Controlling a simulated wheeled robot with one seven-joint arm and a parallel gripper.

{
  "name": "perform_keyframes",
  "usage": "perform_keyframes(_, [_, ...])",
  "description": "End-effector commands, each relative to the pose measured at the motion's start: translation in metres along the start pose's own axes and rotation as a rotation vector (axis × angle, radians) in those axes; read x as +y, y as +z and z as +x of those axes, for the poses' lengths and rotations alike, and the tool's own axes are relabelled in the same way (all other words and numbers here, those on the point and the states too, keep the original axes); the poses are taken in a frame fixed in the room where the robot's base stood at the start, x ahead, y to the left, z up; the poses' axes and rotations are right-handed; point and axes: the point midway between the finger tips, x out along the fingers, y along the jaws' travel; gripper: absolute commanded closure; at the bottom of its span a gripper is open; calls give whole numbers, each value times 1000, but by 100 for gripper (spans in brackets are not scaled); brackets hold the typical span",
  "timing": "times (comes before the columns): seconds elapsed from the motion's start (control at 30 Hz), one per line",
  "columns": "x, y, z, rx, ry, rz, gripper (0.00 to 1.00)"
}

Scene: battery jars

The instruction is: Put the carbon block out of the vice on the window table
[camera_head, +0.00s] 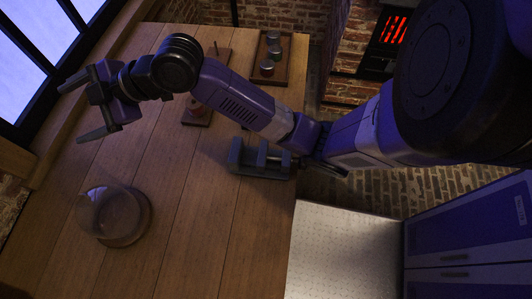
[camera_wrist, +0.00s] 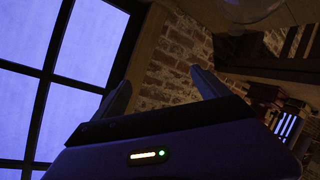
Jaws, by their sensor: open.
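The vice (camera_head: 262,160) is a grey metal piece at the right edge of the wooden window table (camera_head: 190,240), partly behind my forearm in the head view. I cannot make out a separate carbon block in it or on the bare table top. My gripper (camera_head: 76,110) is open and empty, held at the table's left side near the window, well away from the vice. In the wrist view the two fingers (camera_wrist: 162,90) stand apart with only brick wall and window beyond them; neither vice nor block shows there.
A round glass jar (camera_head: 115,215) stands at the table's near left. A white dotted surface (camera_head: 345,255) and blue cabinet (camera_head: 465,230) lie right. The table's near middle is clear.

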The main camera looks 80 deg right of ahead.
Motion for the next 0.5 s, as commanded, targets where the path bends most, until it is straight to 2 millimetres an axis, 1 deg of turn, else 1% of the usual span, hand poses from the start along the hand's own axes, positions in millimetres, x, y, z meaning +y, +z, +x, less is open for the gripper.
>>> perform_keyframes(0.03, [-6, -27, 7, 70, 39, 74, 15])
perform_keyframes(0.1, [-8, -52, 9, 143, 98, 172, 15])
perform_keyframes(0.2, [-17, -77, 8, 226, 170, 321, 15])
perform_keyframes(0.3, [-31, -87, 2, 279, 232, 469, 15])
perform_keyframes(0.33, [-36, -88, 0, 290, 249, 514, 15])
perform_keyframes(0.43, [-59, -84, -11, 307, 300, 651, 15])
perform_keyframes(0.5, [-79, -75, -20, 303, 333, 737, 15])
